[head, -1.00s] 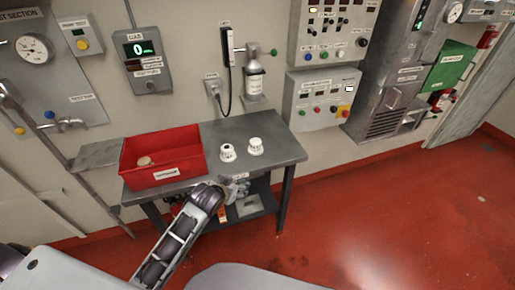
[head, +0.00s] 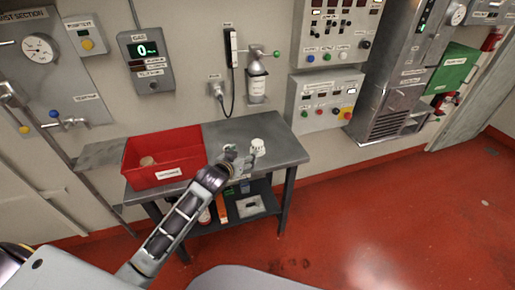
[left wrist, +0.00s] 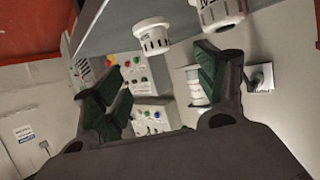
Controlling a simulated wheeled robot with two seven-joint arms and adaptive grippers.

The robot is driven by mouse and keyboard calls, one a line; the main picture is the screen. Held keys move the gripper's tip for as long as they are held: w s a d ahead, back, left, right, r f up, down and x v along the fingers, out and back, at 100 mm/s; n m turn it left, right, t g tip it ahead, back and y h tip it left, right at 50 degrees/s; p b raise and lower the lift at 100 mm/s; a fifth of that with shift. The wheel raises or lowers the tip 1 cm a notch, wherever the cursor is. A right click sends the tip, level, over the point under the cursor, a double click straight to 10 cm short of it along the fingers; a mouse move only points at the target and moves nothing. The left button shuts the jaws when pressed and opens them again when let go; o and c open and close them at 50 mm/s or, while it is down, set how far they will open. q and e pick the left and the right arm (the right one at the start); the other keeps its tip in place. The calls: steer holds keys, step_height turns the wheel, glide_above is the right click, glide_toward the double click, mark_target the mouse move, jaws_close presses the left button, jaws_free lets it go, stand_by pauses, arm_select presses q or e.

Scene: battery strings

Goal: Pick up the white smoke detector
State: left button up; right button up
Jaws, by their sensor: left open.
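The right one (head: 257,145) is clear in the head view. In the left wrist view the open, empty jaws of my left gripper (left wrist: 160,75) show. Neither is between the fingers. My right gripper is out of view.
A red bin (head: 186,174) with a round pale item (head: 147,161) inside stands on the table (head: 283,150) left of the detectors. A handset (head: 233,48) and a canister (head: 257,84) are on the wall behind. The lower shelf holds several items.

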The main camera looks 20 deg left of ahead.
mark_target(255, 145)
arm_select(q)
steer(key=shift+x, duration=4.25)
steer(key=shift+f, duration=0.1)
steer(key=shift+w+d, duration=0.1)
steer(key=shift+d+p+x, duration=0.15)
steer(key=shift+p+x, duration=0.05)
steer(key=shift+x, duration=0.45)
steer(key=shift+d+p+x, duration=0.15)
steer(key=shift+p+x, duration=0.05)
steer(key=shift+x, duration=1.65)
steer(key=c, duration=1.1)
steer(key=shift+c, duration=0.2)
